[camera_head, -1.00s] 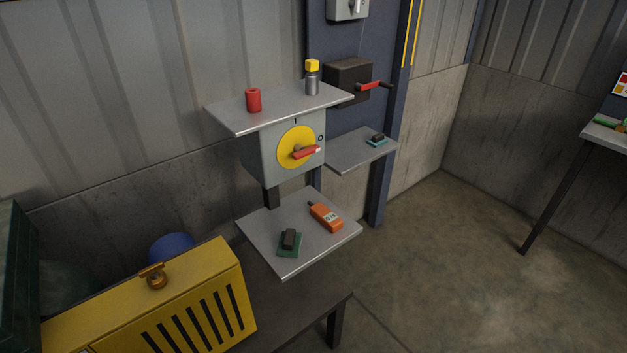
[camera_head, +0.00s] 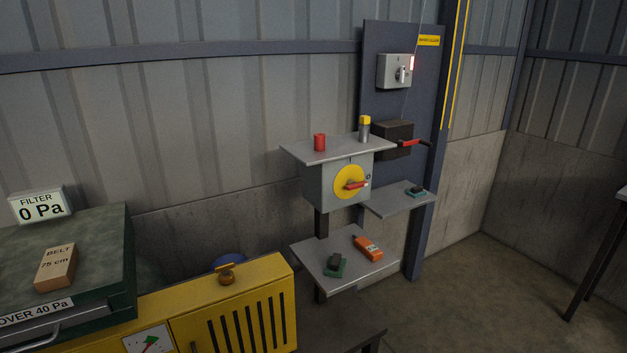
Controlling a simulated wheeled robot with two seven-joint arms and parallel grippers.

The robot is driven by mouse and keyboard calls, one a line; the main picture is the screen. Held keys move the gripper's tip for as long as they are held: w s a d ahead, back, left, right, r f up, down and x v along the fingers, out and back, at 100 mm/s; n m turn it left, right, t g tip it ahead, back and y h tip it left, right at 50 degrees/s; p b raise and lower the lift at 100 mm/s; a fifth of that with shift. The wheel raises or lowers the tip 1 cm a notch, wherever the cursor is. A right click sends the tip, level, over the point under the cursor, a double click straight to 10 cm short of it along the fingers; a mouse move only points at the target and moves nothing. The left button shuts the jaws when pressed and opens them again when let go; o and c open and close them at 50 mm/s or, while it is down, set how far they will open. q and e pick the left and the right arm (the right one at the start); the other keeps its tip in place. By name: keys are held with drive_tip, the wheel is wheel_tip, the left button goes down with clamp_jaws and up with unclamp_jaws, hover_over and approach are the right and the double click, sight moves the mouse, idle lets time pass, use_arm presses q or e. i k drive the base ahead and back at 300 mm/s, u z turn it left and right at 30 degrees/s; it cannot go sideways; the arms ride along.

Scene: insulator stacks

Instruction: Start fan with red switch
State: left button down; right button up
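The red switch (camera_head: 355,185) is a red handle on a yellow round plate (camera_head: 343,173), on the front of a grey box (camera_head: 318,186) fixed at the wall. The handle points right, toward an O mark; an I mark is at the top of the plate. The fan is not clearly identifiable; a dark green box (camera_head: 90,228) and a yellow slatted cabinet (camera_head: 280,268) stand at lower left. Neither of my grippers shows in this view.
A grey shelf above the switch holds a red cylinder (camera_head: 320,142) and a yellow-topped cylinder (camera_head: 364,128). A black box with a red-gripped crank (camera_head: 412,143) is right.

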sight(351, 184)
drive_tip(key=u, duration=0.45)
drive_tip(key=i, duration=0.9)
